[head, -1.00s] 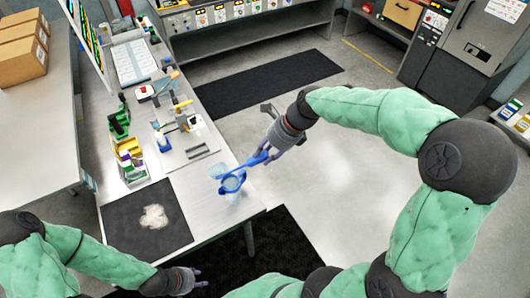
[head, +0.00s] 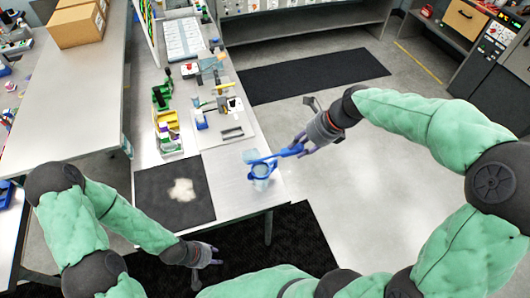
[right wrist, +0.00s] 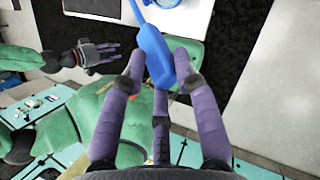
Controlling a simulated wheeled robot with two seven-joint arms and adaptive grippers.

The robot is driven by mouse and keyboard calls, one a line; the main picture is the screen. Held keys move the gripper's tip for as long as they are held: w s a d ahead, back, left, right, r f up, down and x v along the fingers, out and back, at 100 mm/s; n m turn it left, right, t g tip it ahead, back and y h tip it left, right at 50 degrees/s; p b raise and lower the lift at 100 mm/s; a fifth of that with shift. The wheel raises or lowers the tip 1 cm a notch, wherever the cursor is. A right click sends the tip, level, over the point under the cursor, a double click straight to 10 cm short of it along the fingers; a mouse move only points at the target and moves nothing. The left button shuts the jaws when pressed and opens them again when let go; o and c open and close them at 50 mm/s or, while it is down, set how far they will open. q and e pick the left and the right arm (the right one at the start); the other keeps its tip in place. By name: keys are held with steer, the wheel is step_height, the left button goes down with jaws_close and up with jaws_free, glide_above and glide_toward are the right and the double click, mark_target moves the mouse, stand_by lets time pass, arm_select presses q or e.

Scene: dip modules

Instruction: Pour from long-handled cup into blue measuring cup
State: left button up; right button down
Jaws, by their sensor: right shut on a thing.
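A blue measuring cup (head: 262,171), see-through, stands on the white tabletop near its right edge. The long-handled cup's blue handle (head: 284,153) runs left from my right gripper (head: 302,146) to just above the measuring cup. Its bowl is small and overlaps the measuring cup in this view, so I cannot tell its tilt or contents. My right gripper is shut on the handle, which also shows between its purple fingers in the right wrist view (right wrist: 152,52). My left gripper (head: 213,253) is open and empty, low in front of the table.
A black mat (head: 150,190) with a pale heap (head: 182,190) lies left of the measuring cup. Open floor lies right of the table.

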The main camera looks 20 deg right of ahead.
stand_by(0.4)
steer(key=shift+s+d+f+t+y+b, duration=0.2)
steer(key=shift+d+f+y+b, duration=0.15)
steer(key=shift+f+b, duration=0.7)
steer(key=shift+s+d+f+t+y+b, duration=0.15)
steer(key=shift+d+f+y+b, duration=0.25)
steer(key=shift+b, duration=1.1)
steer(key=shift+s+d+f+t+y+b, duration=0.15)
steer(key=shift+s+d+f+y+b, duration=0.15)
steer(key=shift+f+b, duration=0.8)
steer(key=shift+d+r+b, duration=0.1)
steer(key=shift+r+b, duration=0.1)
steer(key=shift+b, duration=0.1)
steer(key=shift+f, duration=0.15)
steer(key=shift+t+y, duration=0.5)
steer(key=shift+y, duration=0.45)
steer(key=shift+s+d+f+b, duration=0.1)
steer(key=shift+d+f+b, duration=0.2)
steer(key=shift+f+b, duration=0.7)
steer(key=shift+s+d+f+b, duration=0.2)
steer(key=shift+f+b, duration=0.45)
steer(key=shift+b, duration=0.65)
steer(key=shift+s+d+f+b, duration=0.1)
steer(key=shift+d+f+b, duration=0.25)
steer(key=shift+f+b, duration=0.65)
steer(key=shift+r, duration=0.15)
